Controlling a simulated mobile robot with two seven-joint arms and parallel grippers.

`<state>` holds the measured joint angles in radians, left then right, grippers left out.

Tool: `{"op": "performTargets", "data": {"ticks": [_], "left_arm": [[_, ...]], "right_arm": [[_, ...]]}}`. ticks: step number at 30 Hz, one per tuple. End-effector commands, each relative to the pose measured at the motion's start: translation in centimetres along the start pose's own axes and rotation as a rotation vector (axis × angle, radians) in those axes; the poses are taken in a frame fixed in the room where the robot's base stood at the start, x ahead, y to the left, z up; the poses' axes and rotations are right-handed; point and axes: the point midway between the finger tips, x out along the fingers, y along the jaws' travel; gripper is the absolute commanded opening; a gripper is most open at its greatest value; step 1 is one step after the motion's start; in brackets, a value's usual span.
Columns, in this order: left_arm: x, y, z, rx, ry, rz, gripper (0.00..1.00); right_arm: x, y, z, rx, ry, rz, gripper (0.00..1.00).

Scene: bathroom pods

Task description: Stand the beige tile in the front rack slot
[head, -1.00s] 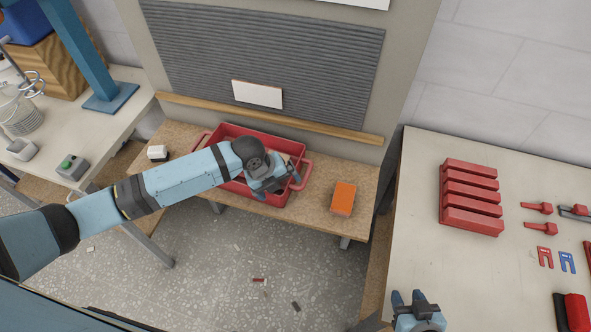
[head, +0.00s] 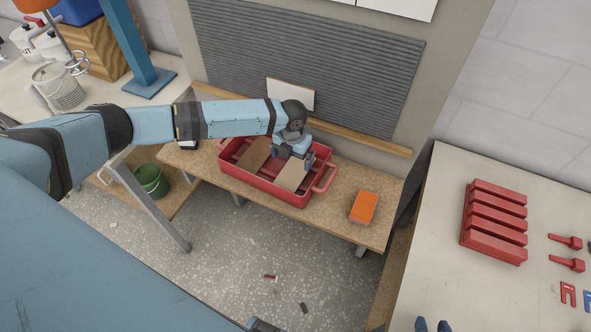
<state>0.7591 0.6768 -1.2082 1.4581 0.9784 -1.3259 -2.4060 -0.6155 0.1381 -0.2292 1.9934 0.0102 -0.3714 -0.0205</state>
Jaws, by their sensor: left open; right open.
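A beige tile (head: 293,177) lies in the right part of the red crate (head: 268,192) on the low wooden bench. A browner tile (head: 253,154) lies to its left in the crate. My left gripper (head: 291,157) is open, pointing down at the far end of the beige tile; I cannot tell whether it touches. The red rack (head: 494,224), with several parallel ridges and slots between them, sits on the right table. Its slots look empty. My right gripper (head: 432,326) is open at the bottom edge, mostly cut off.
An orange-topped block (head: 364,206) lies on the bench right of the crate. A white tile (head: 290,93) leans on the ledge behind the crate. Red tools (head: 566,242) lie right of the rack. The right table (head: 440,240) is clear left of the rack.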

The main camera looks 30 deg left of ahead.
Motion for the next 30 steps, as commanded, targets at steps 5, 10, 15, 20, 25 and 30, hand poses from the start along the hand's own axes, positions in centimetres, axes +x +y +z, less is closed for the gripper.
{"op": "performTargets", "data": {"ticks": [5, 10, 15, 20, 25, 30], "left_arm": [[1.2, 0.0, 0.0, -0.001, 0.001, 0.000, 1.00], [3.3, -0.3, 0.3, -0.002, 0.003, 0.000, 1.00], [5.6, -0.3, 0.4, -0.001, 0.001, 0.000, 1.00], [6.2, -0.3, 0.4, 0.000, 0.000, 0.000, 1.00], [6.2, -0.3, 0.4, 0.000, 0.000, 0.000, 0.93], [6.1, -0.3, 0.4, -0.001, -0.001, 0.000, 0.54]], "right_arm": [[-0.1, 0.1, -0.1, 0.000, -0.001, 0.003, 0.43], [-0.5, 0.1, -0.6, -0.001, -0.005, 0.004, 0.43], [-0.7, 0.1, -0.7, 0.001, -0.004, 0.006, 0.43], [-0.7, 0.2, -0.7, 0.001, -0.004, 0.007, 0.43], [-0.7, 0.1, -0.7, 0.002, -0.005, 0.006, 0.43], [-0.7, 0.1, -0.7, 0.002, -0.005, 0.006, 0.43]]}}
